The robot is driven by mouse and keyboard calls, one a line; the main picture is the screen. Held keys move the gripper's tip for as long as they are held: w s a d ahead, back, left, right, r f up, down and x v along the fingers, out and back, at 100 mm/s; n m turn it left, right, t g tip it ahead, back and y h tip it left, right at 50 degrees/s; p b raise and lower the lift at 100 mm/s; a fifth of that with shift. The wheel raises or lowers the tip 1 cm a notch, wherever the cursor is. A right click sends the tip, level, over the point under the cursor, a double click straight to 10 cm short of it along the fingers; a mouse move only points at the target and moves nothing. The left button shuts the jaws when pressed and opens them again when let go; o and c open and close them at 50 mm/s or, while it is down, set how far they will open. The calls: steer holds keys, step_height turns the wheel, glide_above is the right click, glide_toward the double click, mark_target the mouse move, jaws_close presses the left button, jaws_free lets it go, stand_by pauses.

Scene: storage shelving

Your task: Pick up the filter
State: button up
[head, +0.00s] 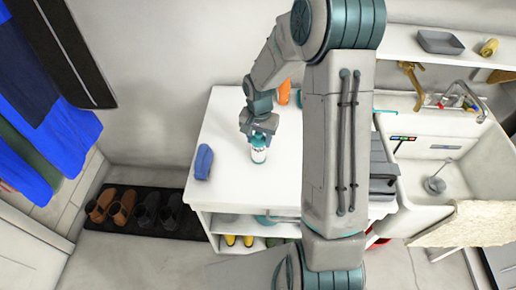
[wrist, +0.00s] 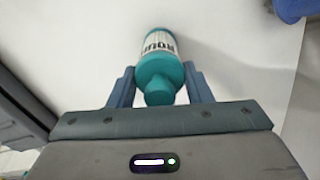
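A white cylindrical bottle with teal ends and dark lettering (head: 259,150) is on the white counter top, directly below my gripper (head: 257,136). It is the only item at my gripper, and I cannot tell from its label that it is the filter. In the wrist view the bottle (wrist: 160,68) shows its teal cap toward the camera, between my two blue-grey fingertips (wrist: 159,75). The fingers are apart, one on each side of it, very close to its teal shoulder. Whether they touch it is unclear. I cannot tell if the bottle is clear of the counter.
A blue object (head: 203,162) lies left of the bottle on the counter (head: 228,120). An orange item (head: 284,92) stands behind, partly hidden by my arm. A dark grey box (head: 381,170) is at right, beside a sink (head: 450,172). Shoes (head: 122,208) stand on a floor mat at left.

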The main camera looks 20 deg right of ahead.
steer(key=shift+c, duration=1.4)
steer(key=shift+r, duration=0.1)
